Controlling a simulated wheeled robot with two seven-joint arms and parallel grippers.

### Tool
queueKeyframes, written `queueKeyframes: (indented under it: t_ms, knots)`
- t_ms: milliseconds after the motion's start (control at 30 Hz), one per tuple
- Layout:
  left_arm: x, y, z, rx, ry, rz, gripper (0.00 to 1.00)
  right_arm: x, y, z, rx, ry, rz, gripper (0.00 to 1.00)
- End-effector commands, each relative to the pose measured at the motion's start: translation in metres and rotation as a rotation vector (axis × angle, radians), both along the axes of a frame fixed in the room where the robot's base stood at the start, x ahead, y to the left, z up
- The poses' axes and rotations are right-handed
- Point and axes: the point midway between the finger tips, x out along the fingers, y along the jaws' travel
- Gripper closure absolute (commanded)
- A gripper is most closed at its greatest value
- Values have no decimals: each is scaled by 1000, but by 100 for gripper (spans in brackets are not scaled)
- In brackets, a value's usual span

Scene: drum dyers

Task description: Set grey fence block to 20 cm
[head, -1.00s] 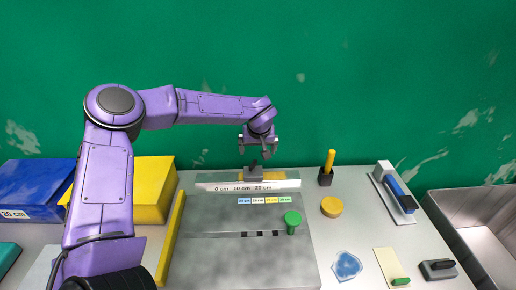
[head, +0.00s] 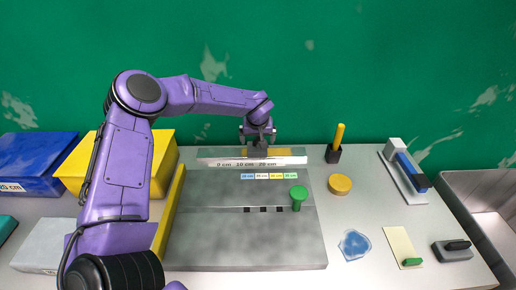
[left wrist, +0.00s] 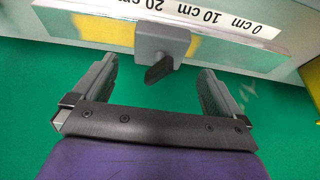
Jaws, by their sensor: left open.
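The grey fence block (left wrist: 160,42) sits on the fence rail (head: 208,162) at the back of the metal table plate. A dark handle (left wrist: 163,69) sticks out of the block. In the left wrist view the block stands roughly by the "20 cm" mark; I cannot tell whether it lines up exactly. My left gripper (left wrist: 160,88) is open, its fingers on either side of the handle and apart from it. In the head view this gripper (head: 258,140) is over the back of the rail and largely hides the block. My right gripper is not in view.
A green knob (head: 299,194) stands on the plate, near coloured labels (head: 269,176). A yellow bar (head: 168,212) edges the plate's left. A green wall (head: 400,60) rises behind.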

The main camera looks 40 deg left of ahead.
Motion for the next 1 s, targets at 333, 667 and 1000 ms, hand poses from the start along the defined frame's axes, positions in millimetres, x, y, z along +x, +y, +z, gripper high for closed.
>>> queueKeyframes:
  t_ms: [333,667,1000]
  knots:
    - [20,17,-63,1,5,2,0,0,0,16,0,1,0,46]
    - [23,19,-73,-1,2,0,0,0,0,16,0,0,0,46]
    - [24,17,-74,-2,1,1,70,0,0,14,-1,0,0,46]
